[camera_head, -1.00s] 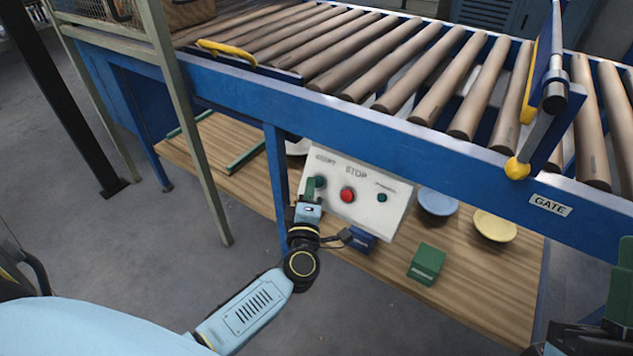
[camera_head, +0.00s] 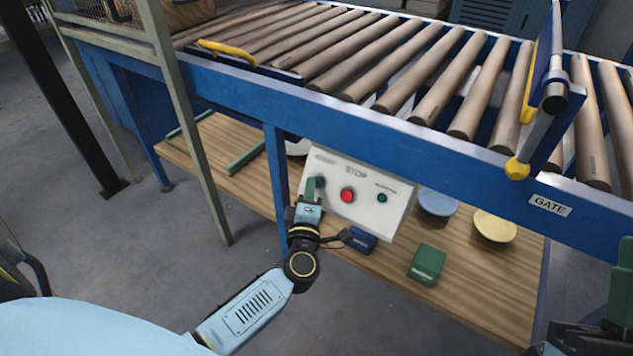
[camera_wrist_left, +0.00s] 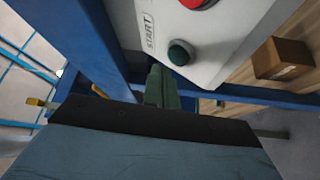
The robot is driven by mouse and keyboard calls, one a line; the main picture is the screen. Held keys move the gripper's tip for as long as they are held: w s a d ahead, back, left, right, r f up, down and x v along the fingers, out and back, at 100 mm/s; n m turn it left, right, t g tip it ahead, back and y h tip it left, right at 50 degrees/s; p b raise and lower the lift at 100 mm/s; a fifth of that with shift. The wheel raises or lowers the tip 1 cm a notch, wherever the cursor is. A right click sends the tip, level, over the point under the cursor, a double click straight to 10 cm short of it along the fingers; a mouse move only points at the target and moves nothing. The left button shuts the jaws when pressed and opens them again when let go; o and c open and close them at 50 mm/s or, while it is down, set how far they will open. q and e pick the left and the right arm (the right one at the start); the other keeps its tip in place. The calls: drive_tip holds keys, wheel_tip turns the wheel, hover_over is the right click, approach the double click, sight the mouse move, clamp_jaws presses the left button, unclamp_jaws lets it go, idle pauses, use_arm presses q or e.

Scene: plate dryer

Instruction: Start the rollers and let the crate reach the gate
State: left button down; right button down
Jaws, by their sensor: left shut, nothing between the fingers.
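The control box (camera_head: 365,215) hangs under the conveyor's front rail, with a green START button (camera_head: 320,182), a red STOP button (camera_head: 348,196) and a small green round part (camera_head: 382,198). My left gripper (camera_head: 311,187) is shut and empty, its fingertips at the START button. In the left wrist view the green button (camera_wrist_left: 180,52) shows just beyond the fingers (camera_wrist_left: 156,85); I cannot tell whether they touch. A brown crate (camera_head: 187,13) is partly visible at the rollers' far left end. The blue gate (camera_head: 543,65) stands upright across the rollers at the right. My right gripper (camera_head: 622,285) is cut off at the right edge.
The GATE label (camera_head: 550,205) is on the blue rail below the gate. The lower shelf holds a blue bowl (camera_head: 438,202), a yellow bowl (camera_head: 495,227) and a green box (camera_head: 427,264). The rollers (camera_head: 370,55) between look clear.

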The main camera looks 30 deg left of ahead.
use_arm(q)
drive_tip(key=shift+w, duration=0.1)
idle(0.5)
drive_tip(key=shift+w+f, duration=0.2)
drive_tip(key=shift+w, duration=0.1)
